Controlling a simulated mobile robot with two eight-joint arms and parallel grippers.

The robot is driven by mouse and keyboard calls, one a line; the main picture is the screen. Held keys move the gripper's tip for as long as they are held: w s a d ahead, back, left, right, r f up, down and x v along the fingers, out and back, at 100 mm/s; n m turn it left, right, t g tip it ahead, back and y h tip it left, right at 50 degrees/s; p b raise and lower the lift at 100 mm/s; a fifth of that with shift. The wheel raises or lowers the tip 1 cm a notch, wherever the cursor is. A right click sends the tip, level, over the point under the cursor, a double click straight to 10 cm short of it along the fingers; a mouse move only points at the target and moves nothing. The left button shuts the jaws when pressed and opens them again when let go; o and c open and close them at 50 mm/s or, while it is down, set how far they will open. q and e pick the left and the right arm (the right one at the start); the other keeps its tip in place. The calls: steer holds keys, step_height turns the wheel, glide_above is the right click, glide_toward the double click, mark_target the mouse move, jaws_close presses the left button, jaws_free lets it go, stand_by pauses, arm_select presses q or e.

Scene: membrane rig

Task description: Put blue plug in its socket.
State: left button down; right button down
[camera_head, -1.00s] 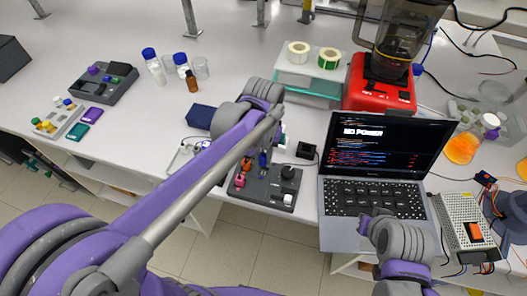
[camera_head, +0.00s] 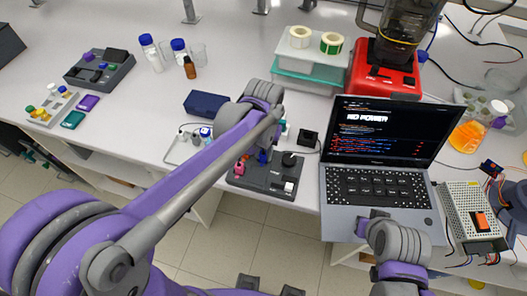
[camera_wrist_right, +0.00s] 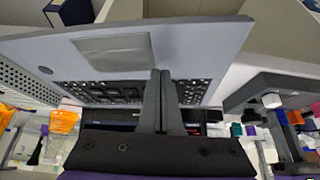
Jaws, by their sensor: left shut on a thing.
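The dark grey socket panel (camera_head: 262,184) lies at the table's front edge, left of the laptop. It carries a pink plug (camera_head: 239,168), a black knob (camera_head: 289,159) and a white switch (camera_head: 289,187). The blue plug (camera_head: 263,157) is upright at its back part, under my left gripper (camera_head: 264,149). My left gripper is shut on it, largely hidden by my own arm. Whether the plug's tip is inside a socket cannot be seen. My right gripper (camera_head: 364,226) is over the laptop's front edge. In the right wrist view its fingers (camera_wrist_right: 160,100) are together and empty.
The laptop (camera_head: 376,205) showing "NO POWER" stands right of the panel, with a power supply (camera_head: 470,215) beyond. A dark blue box (camera_head: 205,103) and a white cabled device (camera_head: 183,148) are behind and left of the panel.

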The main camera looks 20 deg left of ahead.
arm_select(q)
steer(key=shift+f, duration=0.1)
steer(key=c, duration=0.6)
jaws_free()
steer(key=shift+a, duration=0.1)
step_height(320, 180, up, 11)
steer(key=shift+p, duration=0.35)
steer(key=s+a+f+t, duration=0.1)
steer(key=s+a+f, duration=0.1)
steer(key=s+f, duration=0.1)
steer(key=s+a+f+t, duration=0.2)
steer(key=s+f, duration=0.1)
steer(key=s, duration=0.2)
steer(key=s+a+f+t, duration=0.2)
steer(key=s+f, duration=0.1)
steer(key=s, duration=0.1)
steer(key=shift+a+f, duration=0.1)
steer(key=shift+s+a+f+t, duration=0.15)
steer(key=shift+f+t, duration=0.2)
steer(key=shift+t, duration=0.05)
